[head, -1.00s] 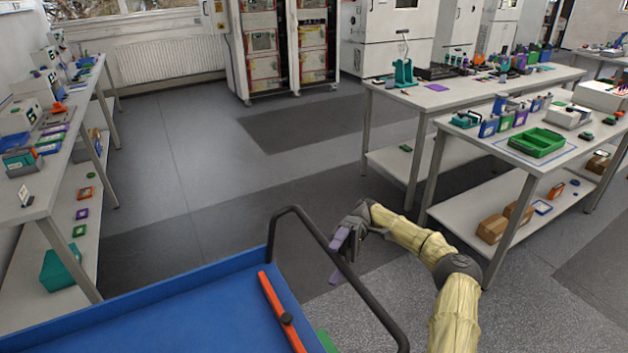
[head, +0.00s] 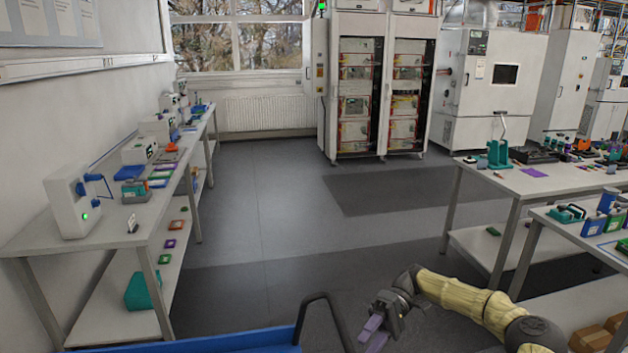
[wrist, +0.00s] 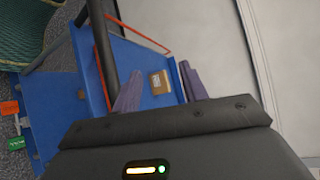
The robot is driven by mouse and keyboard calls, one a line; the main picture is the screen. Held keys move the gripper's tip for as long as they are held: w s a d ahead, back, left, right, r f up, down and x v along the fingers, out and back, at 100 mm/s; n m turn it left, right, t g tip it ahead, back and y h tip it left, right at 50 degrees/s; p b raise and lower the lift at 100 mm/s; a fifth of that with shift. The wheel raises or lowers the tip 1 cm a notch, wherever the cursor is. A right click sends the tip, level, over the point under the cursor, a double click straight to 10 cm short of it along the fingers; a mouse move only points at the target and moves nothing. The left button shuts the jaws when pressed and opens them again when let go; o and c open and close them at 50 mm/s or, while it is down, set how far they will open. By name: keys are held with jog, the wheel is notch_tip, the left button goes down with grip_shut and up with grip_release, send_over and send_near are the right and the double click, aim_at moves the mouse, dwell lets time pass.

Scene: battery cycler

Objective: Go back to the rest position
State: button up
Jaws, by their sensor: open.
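My gripper (head: 372,334) is at the lower right of the head view, with its purple fingers pointing down to the left. The two purple fingers stand apart with nothing between them, so it is open and empty. In the wrist view my gripper (wrist: 158,88) shows its fingers apart above a blue tray surface (wrist: 135,60). My arm reaches in from the lower right of the head view, over the floor beside the blue tray (head: 240,340).
A black handle (head: 325,310) rises from the tray. Benches with instruments stand along the left wall (head: 150,200) and at the right (head: 530,190). A rack cabinet (head: 380,90) is at the back. The middle floor (head: 260,210) is clear. A small brown box (wrist: 160,82) lies on the blue surface.

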jog(key=s+a+f+m+t+h, duration=0.3)
jog(key=s+a+f+t+h, duration=0.25)
jog(key=s+a, duration=0.2)
jog(key=s+d+r+m+t+h, duration=0.4)
jog(key=s+d+r+t, duration=0.2)
jog(key=d+t, duration=0.3)
jog(key=shift+s+d+r+h, duration=0.35)
jog(key=shift+s+d, duration=0.25)
jog(key=shift+d, duration=0.25)
grip_shut()
jog(key=shift+s, duration=0.1)
